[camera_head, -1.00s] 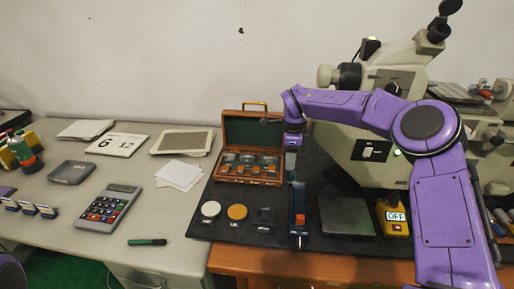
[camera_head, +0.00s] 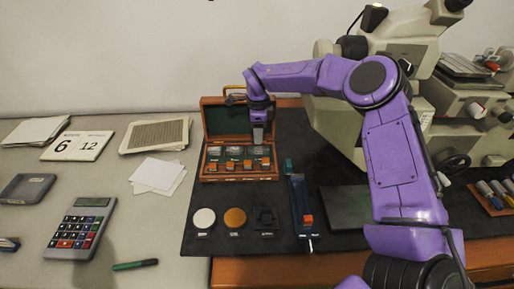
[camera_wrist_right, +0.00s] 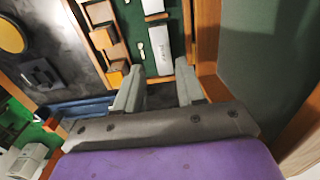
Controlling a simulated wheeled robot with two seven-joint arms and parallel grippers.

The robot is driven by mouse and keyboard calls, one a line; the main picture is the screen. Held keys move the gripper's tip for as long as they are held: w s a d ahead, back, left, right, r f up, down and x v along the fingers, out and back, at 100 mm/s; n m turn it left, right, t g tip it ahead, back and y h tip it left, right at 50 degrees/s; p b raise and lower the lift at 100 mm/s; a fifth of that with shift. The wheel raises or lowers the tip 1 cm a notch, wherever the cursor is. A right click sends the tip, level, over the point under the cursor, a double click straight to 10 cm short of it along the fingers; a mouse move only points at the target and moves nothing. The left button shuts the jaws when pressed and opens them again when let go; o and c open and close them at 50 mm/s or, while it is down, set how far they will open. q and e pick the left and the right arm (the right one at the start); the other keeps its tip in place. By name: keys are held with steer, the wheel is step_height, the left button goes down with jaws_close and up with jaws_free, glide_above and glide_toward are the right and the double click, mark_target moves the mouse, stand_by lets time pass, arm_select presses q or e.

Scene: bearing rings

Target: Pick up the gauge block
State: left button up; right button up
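Several small gauge blocks sit in an open wooden case (camera_head: 237,178) with a green-lined lid, on the dark mat. My right gripper (camera_head: 259,133) points down above the right part of the case, in front of the lid. In the right wrist view my right gripper (camera_wrist_right: 159,72) is open and empty. A pale silver gauge block (camera_wrist_right: 160,45) lies in the green lining just beyond and between its fingertips. Another light block (camera_wrist_right: 152,6) is at the top edge. Whether the fingers touch any block I cannot tell. My left gripper is out of view.
A white disc (camera_head: 204,218), an orange disc (camera_head: 235,217), a small black part (camera_head: 265,217) and a blue tool (camera_head: 301,207) lie before the case. A microscope (camera_head: 415,50) stands to the right. A calculator (camera_head: 80,228) and papers lie left.

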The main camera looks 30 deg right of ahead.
mark_target(259, 148)
steer(key=f+p, duration=0.1)
steer(key=f, duration=0.2)
steer(key=f+p, duration=0.1)
steer(key=f, duration=0.2)
steer(key=shift+w+d, duration=0.1)
steer(key=shift+d, duration=0.1)
steer(key=shift+f, duration=0.2)
jaws_close()
steer(key=shift+r, duration=0.1)
